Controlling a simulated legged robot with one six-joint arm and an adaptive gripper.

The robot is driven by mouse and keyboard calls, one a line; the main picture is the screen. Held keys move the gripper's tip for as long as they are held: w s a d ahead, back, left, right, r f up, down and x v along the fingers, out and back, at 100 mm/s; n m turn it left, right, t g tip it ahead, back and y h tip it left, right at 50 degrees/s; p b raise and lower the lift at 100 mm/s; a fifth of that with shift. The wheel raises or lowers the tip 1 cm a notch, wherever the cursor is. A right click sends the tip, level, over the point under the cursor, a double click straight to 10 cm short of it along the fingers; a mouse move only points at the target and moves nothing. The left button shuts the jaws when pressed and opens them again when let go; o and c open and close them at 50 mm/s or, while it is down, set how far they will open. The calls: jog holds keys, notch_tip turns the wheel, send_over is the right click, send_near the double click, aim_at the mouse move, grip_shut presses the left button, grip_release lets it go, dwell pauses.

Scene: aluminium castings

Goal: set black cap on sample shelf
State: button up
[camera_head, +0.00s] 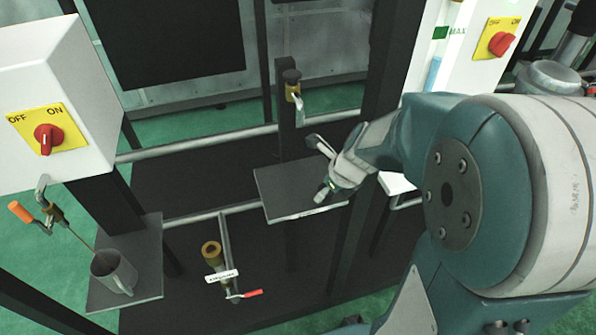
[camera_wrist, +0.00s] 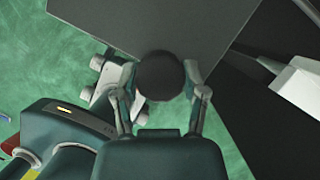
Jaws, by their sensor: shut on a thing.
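The black cap (camera_wrist: 160,76) is a round dark thing between the fingers of my gripper (camera_wrist: 160,82) in the wrist view. My gripper is shut on it. In the head view my gripper (camera_head: 322,166) is over the right part of a grey flat shelf (camera_head: 280,186) with a small label on its front edge. I take this as the sample shelf; it also shows in the wrist view (camera_wrist: 190,22), beyond the cap. The cap is hard to make out against the dark background in the head view. I cannot tell whether it touches the shelf.
A tap (camera_head: 293,88) on a dark post stands behind the shelf. A second grey plate (camera_head: 145,285) at left holds a grey mug (camera_head: 114,271). A valve with a red handle (camera_head: 228,275) is below. White switch boxes (camera_head: 52,100) stand at both sides. The shelf's left part is bare.

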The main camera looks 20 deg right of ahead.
jog(key=w+a, duration=0.1)
jog(key=w, duration=0.1)
jog(key=w+a, duration=0.2)
jog(key=w, duration=0.1)
jog(key=w+a, duration=0.1)
jog(key=w, duration=0.1)
jog(key=shift+w+a+f, duration=0.15)
jog(key=shift+a, duration=0.05)
jog(key=shift+f, duration=0.15)
jog(key=shift+d, duration=0.1)
jog(key=o, duration=0.9)
jog(key=shift+f, duration=0.15)
jog(key=shift+o, duration=0.2)
